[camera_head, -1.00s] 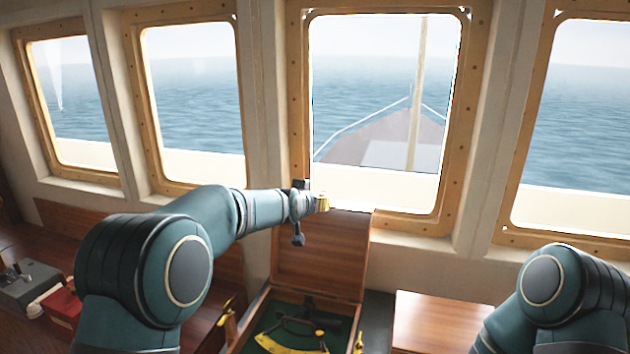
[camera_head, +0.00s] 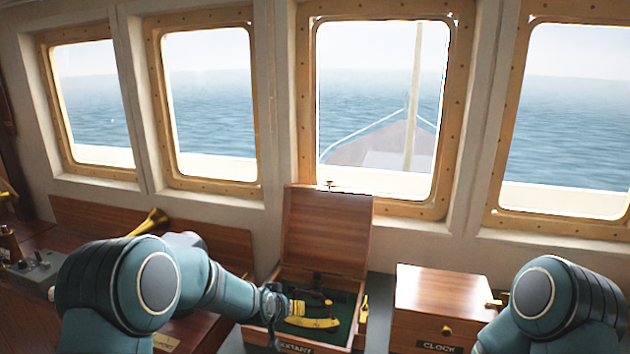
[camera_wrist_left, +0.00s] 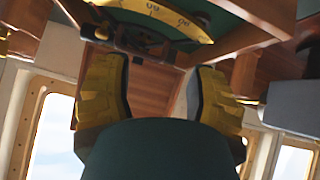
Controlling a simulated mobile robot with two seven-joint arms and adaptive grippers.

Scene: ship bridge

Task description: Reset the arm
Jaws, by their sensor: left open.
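My left arm comes in from the left in the head view and bends down toward an open wooden sextant box. My left gripper (camera_head: 296,307) is at the left part of that box, with its yellow fingertips by the brass sextant. In the left wrist view the two yellow fingers (camera_wrist_left: 157,92) are spread apart with nothing between them. The sextant (camera_head: 314,322) lies on the green lining of the box, and its curved scale (camera_wrist_left: 165,14) shows at the top of the wrist view. My right arm shows at the lower right of the head view; its gripper is out of view.
The box's raised lid (camera_head: 325,232) stands behind the sextant. A wooden box labelled CLOCK (camera_head: 445,295) stands to its right. A brass horn (camera_head: 150,221) and a grey control unit (camera_head: 35,271) are at the left. Windows line the wall behind.

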